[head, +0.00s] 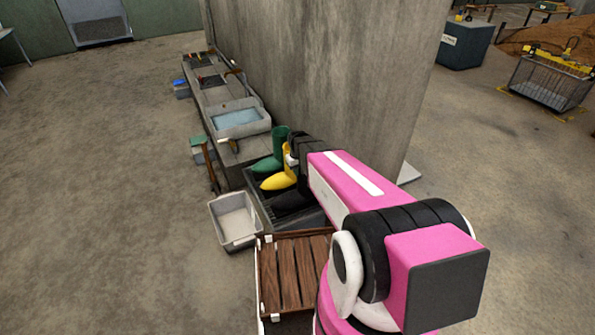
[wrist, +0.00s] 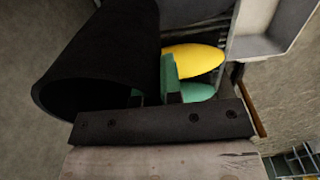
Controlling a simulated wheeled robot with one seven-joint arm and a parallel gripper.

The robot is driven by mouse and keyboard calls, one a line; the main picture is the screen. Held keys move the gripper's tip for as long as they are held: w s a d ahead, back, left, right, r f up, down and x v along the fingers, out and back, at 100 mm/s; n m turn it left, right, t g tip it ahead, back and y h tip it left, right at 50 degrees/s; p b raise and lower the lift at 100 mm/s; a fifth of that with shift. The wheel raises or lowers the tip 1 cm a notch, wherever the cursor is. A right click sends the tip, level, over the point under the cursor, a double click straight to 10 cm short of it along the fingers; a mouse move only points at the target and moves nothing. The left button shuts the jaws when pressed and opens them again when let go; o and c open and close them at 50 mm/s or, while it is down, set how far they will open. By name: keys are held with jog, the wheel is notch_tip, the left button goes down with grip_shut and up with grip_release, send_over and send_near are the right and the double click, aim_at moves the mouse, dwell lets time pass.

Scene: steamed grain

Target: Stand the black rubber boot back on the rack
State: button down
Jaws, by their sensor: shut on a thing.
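The black rubber boot (head: 291,199) shows in the head view at the near end of the rack (head: 262,207), its upper part hidden behind my arm. In the wrist view the black boot (wrist: 105,55) fills the upper left, with its open shaft end toward the lower left. My gripper (wrist: 165,96) is shut on the boot near its shaft; the head view mostly hides the grip. Whether the sole touches the rack cannot be told. A yellow boot (head: 280,180) and a green boot (head: 271,163) stand beside it on the rack.
A trough with a basin (head: 262,127) runs behind along the concrete wall (head: 320,70).

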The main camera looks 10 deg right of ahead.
jog(key=shift+f, duration=0.25)
jog(key=c, duration=1.2)
grip_release()
notch_tip(320, 180, up, 11)
jog(key=shift+f, duration=0.1)
